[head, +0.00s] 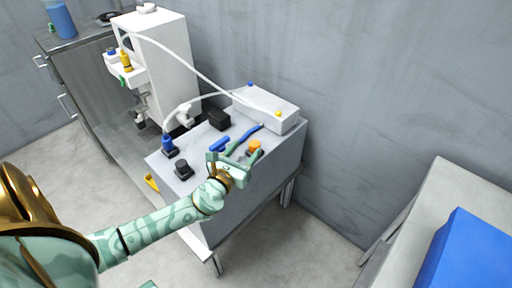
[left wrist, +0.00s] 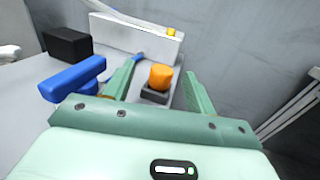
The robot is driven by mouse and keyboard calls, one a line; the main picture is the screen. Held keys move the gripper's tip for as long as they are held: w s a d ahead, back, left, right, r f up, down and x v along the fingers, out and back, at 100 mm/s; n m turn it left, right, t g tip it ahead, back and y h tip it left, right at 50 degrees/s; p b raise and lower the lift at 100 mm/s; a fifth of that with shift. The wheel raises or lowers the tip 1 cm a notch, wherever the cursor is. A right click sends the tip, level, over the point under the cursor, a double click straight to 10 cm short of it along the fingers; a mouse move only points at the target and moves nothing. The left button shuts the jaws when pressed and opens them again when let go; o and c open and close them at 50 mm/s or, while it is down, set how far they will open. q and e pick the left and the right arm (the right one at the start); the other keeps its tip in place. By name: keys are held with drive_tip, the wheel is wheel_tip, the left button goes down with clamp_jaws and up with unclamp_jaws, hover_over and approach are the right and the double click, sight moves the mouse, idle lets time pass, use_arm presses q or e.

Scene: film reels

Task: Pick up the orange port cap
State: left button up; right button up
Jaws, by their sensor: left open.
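The orange port cap (head: 254,146) sits on a dark port on top of the grey cabinet, near its right edge. In the left wrist view the cap (left wrist: 160,75) stands upright on its dark square base, between and a little beyond my fingers. My left gripper (head: 234,146) is open and empty, with its fingers on either side of the line toward the cap; in the left wrist view the gripper (left wrist: 155,88) shows both green fingers apart. I see no contact with the cap. My right gripper is not in view.
A blue handle-like block (head: 220,144) and a black box (head: 218,119) lie left of the cap. A white box (head: 266,108) stands behind, with a hose running to it. A black knob (head: 183,169) and a blue-capped port (head: 169,147) are nearer left. A wall rises behind.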

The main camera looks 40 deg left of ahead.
sight(252, 147)
use_arm(q)
drive_tip(key=w+b, duration=0.1)
drive_tip(key=w, duration=0.1)
drive_tip(key=w+f+b, duration=0.1)
drive_tip(key=w, duration=0.2)
drive_tip(key=shift+w+a+f, duration=0.15)
drive_tip(key=shift+f, duration=0.05)
drive_tip(key=shift+w, duration=0.1)
drive_tip(key=shift+r, duration=0.15)
drive_tip(key=c, duration=1)
